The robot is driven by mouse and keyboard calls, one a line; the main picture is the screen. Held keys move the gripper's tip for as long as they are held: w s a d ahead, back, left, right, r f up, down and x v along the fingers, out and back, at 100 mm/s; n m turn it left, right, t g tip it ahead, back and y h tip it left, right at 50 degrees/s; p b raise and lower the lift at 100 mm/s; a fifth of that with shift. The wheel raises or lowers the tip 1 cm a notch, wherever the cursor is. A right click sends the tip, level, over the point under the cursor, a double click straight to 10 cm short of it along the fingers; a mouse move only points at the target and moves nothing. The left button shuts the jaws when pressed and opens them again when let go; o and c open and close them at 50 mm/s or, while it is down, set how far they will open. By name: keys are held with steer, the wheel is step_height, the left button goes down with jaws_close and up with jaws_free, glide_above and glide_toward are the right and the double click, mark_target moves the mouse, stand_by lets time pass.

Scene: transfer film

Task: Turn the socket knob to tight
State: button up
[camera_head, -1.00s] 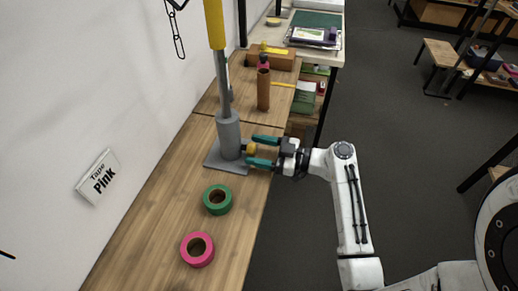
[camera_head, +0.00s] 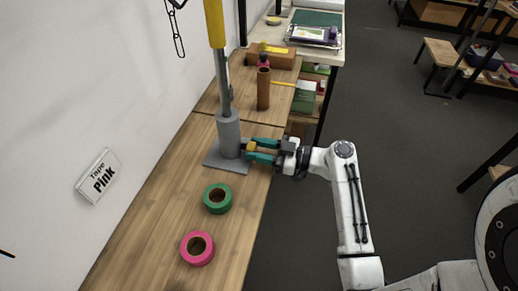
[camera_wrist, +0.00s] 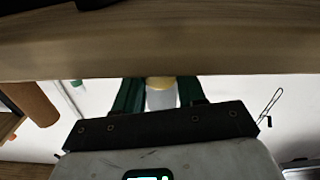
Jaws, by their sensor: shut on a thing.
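The grey socket (camera_head: 229,132) stands upright on a flat grey base plate (camera_head: 212,160) on the wooden table, with a grey and yellow pole (camera_head: 215,25) rising from it. A small yellow knob (camera_head: 249,147) sticks out of the socket's right side. My gripper (camera_head: 256,150) reaches in from the right with its green fingers on either side of the knob, shut on it. In the wrist view the yellow knob (camera_wrist: 160,83) shows between the green fingers, with a pale grey part below it. The knob's turn angle cannot be read.
A green tape roll (camera_head: 217,209) and a pink tape roll (camera_head: 197,259) lie in front of the socket. A brown cylinder (camera_head: 263,92) stands behind it. A wall sign (camera_head: 99,177) reads "Tape Pink". The table's right edge lies below my gripper.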

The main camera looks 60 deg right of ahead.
steer(key=m, duration=0.5)
steer(key=shift+a, duration=0.1)
steer(key=m, duration=0.4)
steer(key=shift+m, duration=0.3)
stand_by(0.4)
steer(key=o, duration=1.1)
steer(key=shift+c, duration=0.2)
steer(key=shift+f, duration=0.1)
